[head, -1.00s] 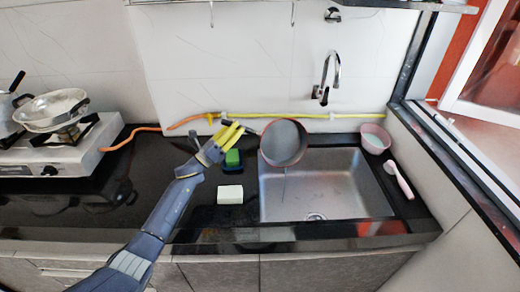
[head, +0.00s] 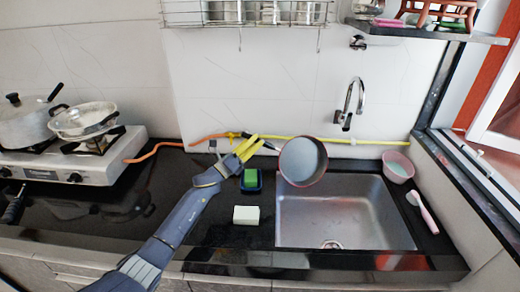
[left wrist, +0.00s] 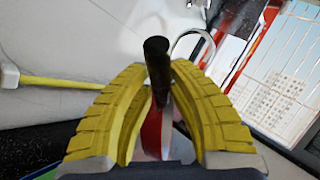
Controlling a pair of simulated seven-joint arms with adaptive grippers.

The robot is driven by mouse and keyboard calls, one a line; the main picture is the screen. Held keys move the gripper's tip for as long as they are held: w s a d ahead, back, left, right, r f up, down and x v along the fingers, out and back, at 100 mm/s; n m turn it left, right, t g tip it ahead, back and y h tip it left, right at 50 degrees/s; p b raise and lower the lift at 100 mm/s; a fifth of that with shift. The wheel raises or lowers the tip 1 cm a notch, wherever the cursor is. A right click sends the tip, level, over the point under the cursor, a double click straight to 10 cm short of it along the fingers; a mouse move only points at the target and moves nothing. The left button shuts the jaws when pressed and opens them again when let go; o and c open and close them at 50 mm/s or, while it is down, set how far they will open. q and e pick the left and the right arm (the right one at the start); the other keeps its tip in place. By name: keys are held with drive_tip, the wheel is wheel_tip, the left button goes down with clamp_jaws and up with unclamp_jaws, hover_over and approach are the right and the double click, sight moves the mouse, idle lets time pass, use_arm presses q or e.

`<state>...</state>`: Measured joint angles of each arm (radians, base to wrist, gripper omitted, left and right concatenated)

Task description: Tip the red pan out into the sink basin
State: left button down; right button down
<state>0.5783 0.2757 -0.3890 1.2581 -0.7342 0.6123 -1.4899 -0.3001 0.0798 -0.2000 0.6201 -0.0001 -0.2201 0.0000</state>
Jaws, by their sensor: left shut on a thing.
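The red pan (head: 303,161) hangs over the back left part of the sink basin (head: 345,228). It is tipped on its side, with its grey inside facing the head camera and its red rim showing at the bottom. I see nothing left lying in the visible inside. My left gripper (head: 248,146), with yellow fingers, is shut on the pan's dark handle, left of the pan. In the left wrist view the black handle (left wrist: 157,60) stands between the yellow fingers, with a red strip of the pan (left wrist: 153,132) below. My right gripper is not in view.
A green sponge in a dark holder (head: 251,181) and a white block (head: 246,215) lie left of the basin. A pink bowl (head: 397,167) and a pink-handled brush (head: 422,211) are on its right. The faucet (head: 350,103) is above. A stove with pans (head: 72,160) stands left.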

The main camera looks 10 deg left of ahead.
use_arm(q)
drive_tip(key=shift+w+a+n+y, duration=0.25)
drive_tip(key=shift+w+n+y, duration=0.05)
drive_tip(key=shift+w+n, duration=0.35)
drive_tip(key=shift+w+a+f+n+y, duration=0.2)
drive_tip(key=shift+w+f+n+y, duration=0.15)
drive_tip(key=shift+w+n, duration=0.25)
drive_tip(key=shift+w+a+f+n+y, duration=0.15)
drive_tip(key=shift+w+f+n+y, duration=0.25)
drive_tip(key=shift+w, duration=0.25)
drive_tip(key=shift+r, duration=0.15)
